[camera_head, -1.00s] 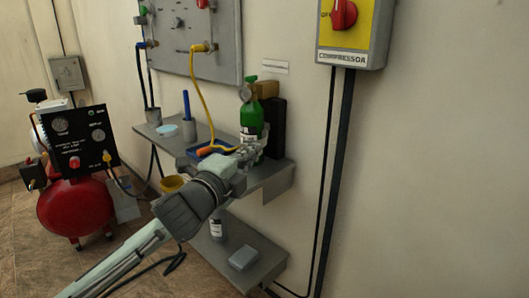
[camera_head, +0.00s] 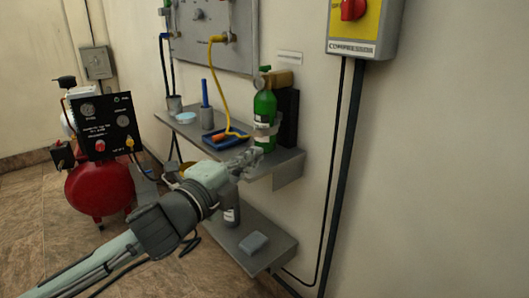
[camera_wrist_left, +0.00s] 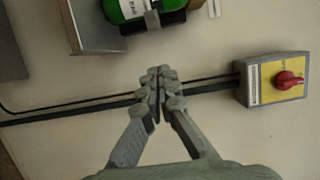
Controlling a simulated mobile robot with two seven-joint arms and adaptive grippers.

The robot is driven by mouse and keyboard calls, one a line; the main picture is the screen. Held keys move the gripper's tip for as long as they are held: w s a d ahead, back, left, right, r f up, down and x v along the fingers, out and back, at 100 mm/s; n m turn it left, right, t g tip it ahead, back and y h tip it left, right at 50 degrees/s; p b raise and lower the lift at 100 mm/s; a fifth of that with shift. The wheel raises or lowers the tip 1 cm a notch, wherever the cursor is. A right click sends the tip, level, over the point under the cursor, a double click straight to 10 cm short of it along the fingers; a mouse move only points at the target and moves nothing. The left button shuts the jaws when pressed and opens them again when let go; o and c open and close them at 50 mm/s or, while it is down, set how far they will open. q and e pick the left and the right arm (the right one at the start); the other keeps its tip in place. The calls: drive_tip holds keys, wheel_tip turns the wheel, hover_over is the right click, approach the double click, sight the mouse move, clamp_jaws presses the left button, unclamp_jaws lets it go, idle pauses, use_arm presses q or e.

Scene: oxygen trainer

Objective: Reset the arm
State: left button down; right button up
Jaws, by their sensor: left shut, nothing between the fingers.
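My left arm comes in from the lower left in the head view. Its gripper (camera_head: 246,160) is in front of the upper wall shelf's edge, below and a little left of the green oxygen cylinder (camera_head: 265,112). In the left wrist view the fingers (camera_wrist_left: 158,92) are closed together with nothing between them. The cylinder also shows at the top of that view (camera_wrist_left: 126,8), apart from the fingers. My right gripper is in neither view.
The upper shelf (camera_head: 285,160) holds a blue tray (camera_head: 212,143) and a blue marker-like item (camera_head: 205,93). A lower shelf (camera_head: 277,248) carries a grey box (camera_head: 253,242). A red compressor (camera_head: 98,188) stands left. The compressor switch box (camera_head: 365,25) is on the wall; wall space right is clear.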

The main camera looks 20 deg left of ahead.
use_arm(q)
drive_tip(key=s+a+f+n+g+y, duration=0.2)
drive_tip(key=f+n+g, duration=0.15)
drive_tip(key=f, duration=0.55)
drive_tip(key=s+a+f+n+g+y, duration=0.1)
drive_tip(key=s+a+f+n+g, duration=0.2)
drive_tip(key=f, duration=0.6)
drive_tip(key=s+a+f+n+g+y, duration=0.15)
drive_tip(key=f+n, duration=0.35)
drive_tip(key=f, duration=0.5)
drive_tip(key=s+d+f+n+g, duration=0.2)
drive_tip(key=s+f+n+g, duration=0.1)
drive_tip(key=s+f, duration=0.5)
drive_tip(key=s+d+f+n+g, duration=0.2)
drive_tip(key=s+f+n+g, duration=0.1)
drive_tip(key=s+f, duration=0.5)
wheel_tip(320, 180, down, 2)
drive_tip(key=shift+f+g+h, duration=0.2)
drive_tip(key=shift+g+h, duration=0.2)
drive_tip(key=shift+h, duration=0.05)
